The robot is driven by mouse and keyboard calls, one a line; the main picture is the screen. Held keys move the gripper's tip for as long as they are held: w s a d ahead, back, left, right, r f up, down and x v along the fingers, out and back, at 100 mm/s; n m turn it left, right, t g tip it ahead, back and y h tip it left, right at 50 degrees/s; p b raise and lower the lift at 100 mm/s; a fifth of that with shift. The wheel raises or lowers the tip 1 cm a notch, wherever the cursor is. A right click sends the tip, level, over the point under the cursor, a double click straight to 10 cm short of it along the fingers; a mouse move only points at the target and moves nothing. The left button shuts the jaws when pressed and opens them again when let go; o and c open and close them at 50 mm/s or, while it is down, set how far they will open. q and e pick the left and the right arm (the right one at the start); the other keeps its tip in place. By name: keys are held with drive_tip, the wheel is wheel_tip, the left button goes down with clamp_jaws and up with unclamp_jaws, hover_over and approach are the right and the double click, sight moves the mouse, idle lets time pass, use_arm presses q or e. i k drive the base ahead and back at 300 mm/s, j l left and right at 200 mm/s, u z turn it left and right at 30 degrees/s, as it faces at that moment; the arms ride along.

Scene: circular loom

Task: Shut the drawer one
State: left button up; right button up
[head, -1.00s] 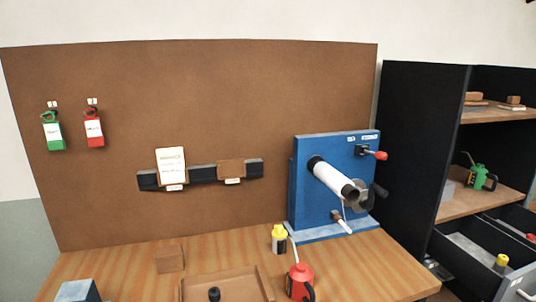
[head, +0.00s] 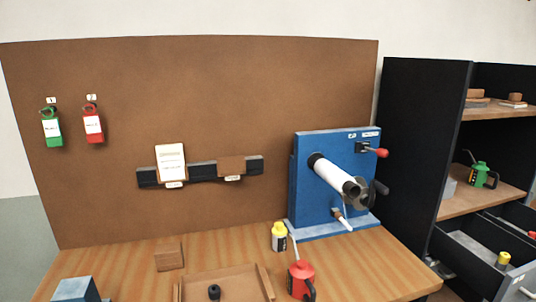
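An open grey drawer (head: 480,254) sticks out of the lower part of the black cabinet (head: 416,140) at the right. A yellow-capped container (head: 503,259) stands in it. Below it, at the bottom right edge, is another grey front with a light handle (head: 525,293), cut off by the picture. A further open drawer (head: 514,222) shows at the right edge, partly cut off. I cannot read which drawer is number one. Neither of my grippers is in view.
The blue loom machine (head: 330,205) stands on the wooden workbench (head: 370,265), left of the cabinet. A red oil can (head: 300,279), a yellow-capped bottle (head: 279,237) and a wooden tray (head: 264,280) are at the bench front. A green can (head: 481,174) sits on a shelf.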

sight(470, 245)
drive_tip(key=z, duration=1.65)
